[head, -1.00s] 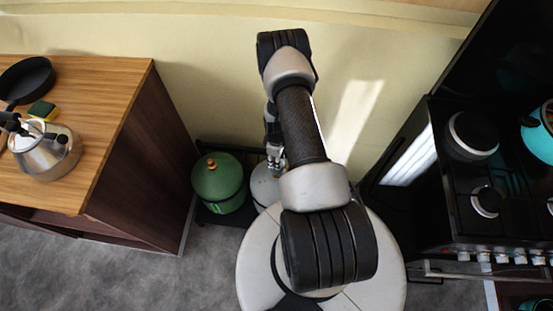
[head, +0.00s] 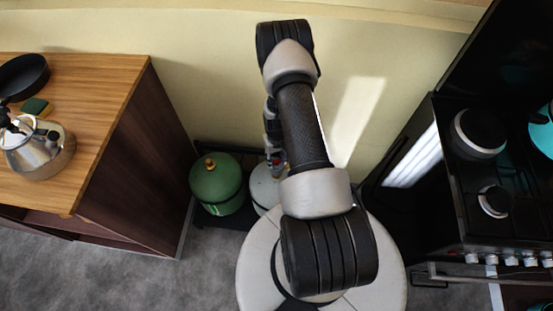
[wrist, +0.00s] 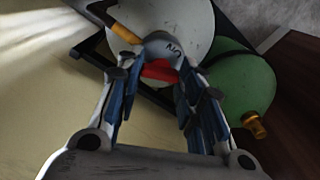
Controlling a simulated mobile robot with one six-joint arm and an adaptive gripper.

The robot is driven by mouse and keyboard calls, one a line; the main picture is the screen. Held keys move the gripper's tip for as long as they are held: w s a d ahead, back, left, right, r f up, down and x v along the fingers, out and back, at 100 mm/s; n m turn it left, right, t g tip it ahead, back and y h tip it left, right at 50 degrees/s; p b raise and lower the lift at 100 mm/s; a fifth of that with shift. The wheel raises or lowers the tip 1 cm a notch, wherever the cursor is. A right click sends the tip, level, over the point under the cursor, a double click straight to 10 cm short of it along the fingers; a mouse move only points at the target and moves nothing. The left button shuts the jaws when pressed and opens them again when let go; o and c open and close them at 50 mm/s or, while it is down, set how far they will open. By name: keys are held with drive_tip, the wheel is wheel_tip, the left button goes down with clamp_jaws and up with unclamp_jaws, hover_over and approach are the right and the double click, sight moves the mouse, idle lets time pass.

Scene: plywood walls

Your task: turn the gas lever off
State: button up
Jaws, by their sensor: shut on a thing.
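A pale grey gas cylinder (head: 263,190) stands on the floor by the wall, mostly hidden behind my arm in the head view. The wrist view shows its rounded body (wrist: 175,18) and a grey valve part marked with letters. A red lever (wrist: 158,70) lies at this valve. My gripper (wrist: 154,66) is shut on the red lever, with its blue-padded fingers on either side of it. The lever's far end is hidden. In the head view the fingertips are too small and covered to make out.
A green cylinder (head: 217,184) with a brass top stands close beside the grey one. A wooden cabinet (head: 140,160) with a kettle (head: 40,150) is at the left. A black stove (head: 450,200) is at the right. A yellow-orange piece (wrist: 125,32) sits by the valve.

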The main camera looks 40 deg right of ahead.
sight(276, 160)
drive_tip(key=m+b, duration=0.1)
drive_tip(key=m, duration=0.4)
idle(0.6)
drive_tip(key=o, duration=1.1)
drive_tip(key=shift+c, duration=0.2)
drive_tip(key=shift+r, duration=0.1)
wheel_tip(276, 160, up, 12)
